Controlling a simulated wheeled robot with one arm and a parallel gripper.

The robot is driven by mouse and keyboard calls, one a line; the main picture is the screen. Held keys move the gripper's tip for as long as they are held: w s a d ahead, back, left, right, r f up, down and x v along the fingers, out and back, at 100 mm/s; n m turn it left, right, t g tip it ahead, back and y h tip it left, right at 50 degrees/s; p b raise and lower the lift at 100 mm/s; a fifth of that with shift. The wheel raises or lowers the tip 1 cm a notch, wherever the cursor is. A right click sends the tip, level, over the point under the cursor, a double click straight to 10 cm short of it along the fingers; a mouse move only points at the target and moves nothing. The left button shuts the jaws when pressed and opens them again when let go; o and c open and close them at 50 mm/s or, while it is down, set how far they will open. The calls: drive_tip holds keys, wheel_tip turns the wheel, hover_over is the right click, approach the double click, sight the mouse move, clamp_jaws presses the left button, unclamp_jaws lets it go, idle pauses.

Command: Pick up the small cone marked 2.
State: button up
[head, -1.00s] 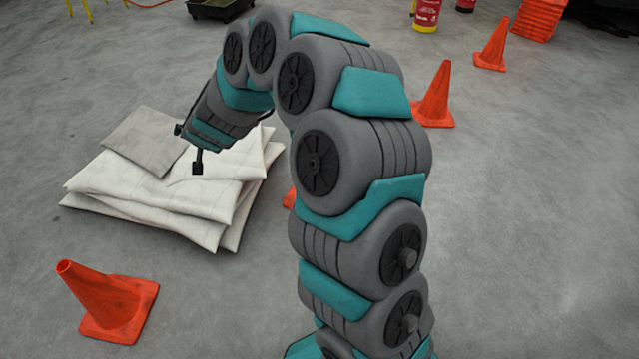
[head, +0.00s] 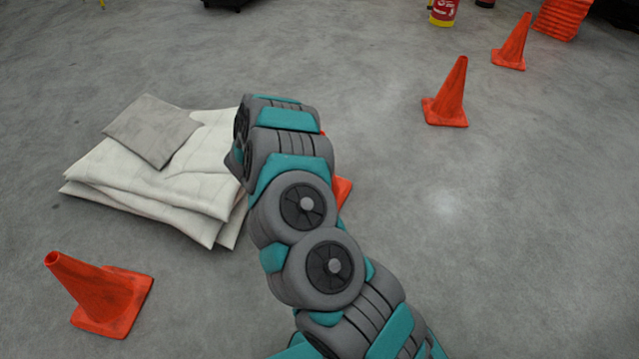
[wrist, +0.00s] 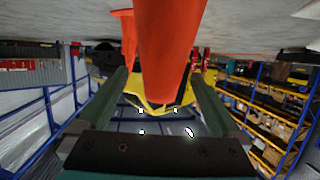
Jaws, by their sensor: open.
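An orange cone (wrist: 170,45) stands between the two fingers of my gripper (wrist: 160,76) in the wrist view, where the picture is upside down. Its narrow end points toward the palm. My gripper is open, with the dark green fingers on either side of the cone; I cannot tell whether they touch it. In the head view an orange cone (head: 342,190) shows only partly behind my arm, and my gripper is hidden there. No number is readable on any cone, so I cannot tell which is marked 2.
One cone (head: 107,297) stands at the front left, two more cones (head: 447,97) (head: 512,45) at the right. Folded white blankets (head: 140,190) with a grey pad (head: 152,130) lie left of my arm. A red and yellow canister (head: 443,12) stands at the back.

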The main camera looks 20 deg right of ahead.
drive_tip(key=shift+x, duration=3.1)
drive_tip(key=shift+w+a+f, duration=0.1)
drive_tip(key=shift+f, duration=0.05)
clamp_jaws()
